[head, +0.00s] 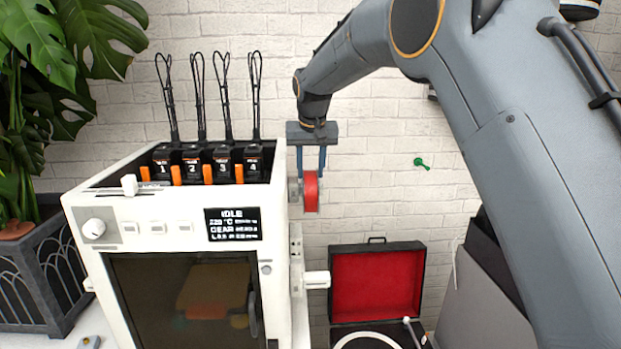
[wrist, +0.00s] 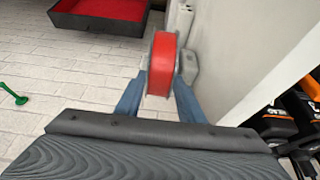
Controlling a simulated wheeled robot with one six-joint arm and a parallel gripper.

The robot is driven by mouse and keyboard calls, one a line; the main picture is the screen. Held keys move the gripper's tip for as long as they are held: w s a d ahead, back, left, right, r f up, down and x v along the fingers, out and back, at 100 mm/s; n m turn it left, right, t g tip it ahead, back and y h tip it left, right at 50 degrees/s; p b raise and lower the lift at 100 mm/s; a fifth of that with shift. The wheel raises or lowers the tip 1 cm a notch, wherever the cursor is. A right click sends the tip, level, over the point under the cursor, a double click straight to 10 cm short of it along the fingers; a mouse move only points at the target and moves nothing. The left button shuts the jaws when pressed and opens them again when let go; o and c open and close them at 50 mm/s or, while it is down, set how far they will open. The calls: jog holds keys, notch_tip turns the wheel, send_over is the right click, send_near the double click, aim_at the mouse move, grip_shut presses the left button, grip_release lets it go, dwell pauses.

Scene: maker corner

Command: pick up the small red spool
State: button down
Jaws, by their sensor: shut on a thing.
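The small red spool (head: 311,191) is at the right side of the white printer, near its upper edge. A grey holder or hub (head: 295,191) shows just left of it; I cannot tell whether the spool still touches it. My gripper (head: 311,172) points down from above, its blue fingers shut on the spool. In the wrist view the red spool (wrist: 161,64) sits between the two blue fingertips (wrist: 160,88), with the grey part beside it on the right. The spool's far side is hidden.
The white printer (head: 180,230) has several numbered black units with tall wire loops on top. A white spool arm (head: 316,280) sticks out lower down its side. An open red-lined case (head: 376,286) stands below right. A potted plant (head: 40,90) is at left.

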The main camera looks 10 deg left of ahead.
jog(key=shift+w+r+b, duration=0.1)
jog(key=shift+r+b, duration=0.25)
jog(key=shift+r, duration=0.15)
jog(key=w+d+b, duration=0.4)
jog(key=d+b, duration=0.2)
jog(key=d, duration=1.1)
jog(key=shift+w+d+r, duration=0.2)
